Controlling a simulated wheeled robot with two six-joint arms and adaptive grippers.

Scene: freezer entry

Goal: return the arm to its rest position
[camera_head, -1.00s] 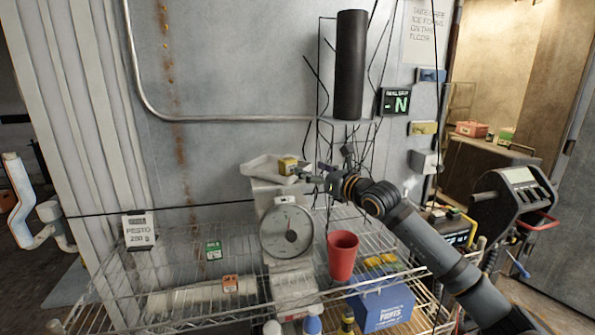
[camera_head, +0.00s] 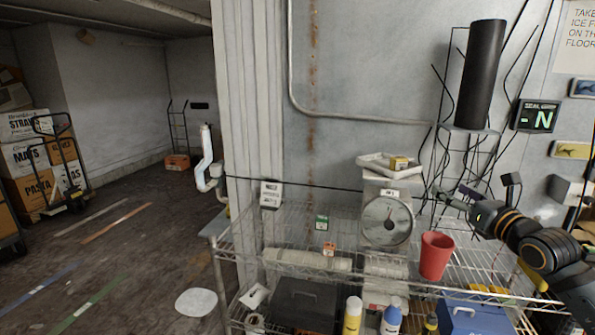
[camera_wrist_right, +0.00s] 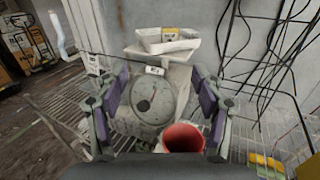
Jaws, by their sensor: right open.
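My right gripper (camera_head: 457,198) is to the right of the weighing scale in the head view, with its arm coming in from the right. In the right wrist view its jaws (camera_wrist_right: 160,95) are spread wide with nothing between the finger pads. The scale (camera_head: 386,221) with a round dial stands beyond it and shows behind the jaws in the wrist view (camera_wrist_right: 155,105). A small yellow box (camera_head: 399,163) lies in the white tray (camera_head: 375,160) on top of the scale, apart from the gripper. My left gripper is not in view.
A red cup (camera_head: 436,256) stands on the wire shelf (camera_head: 290,228), close below the gripper. A black cylinder (camera_head: 484,75) stands on a thin wire rack behind. A blue box (camera_head: 475,316) is at lower right. Open floor (camera_head: 120,260) lies to the left.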

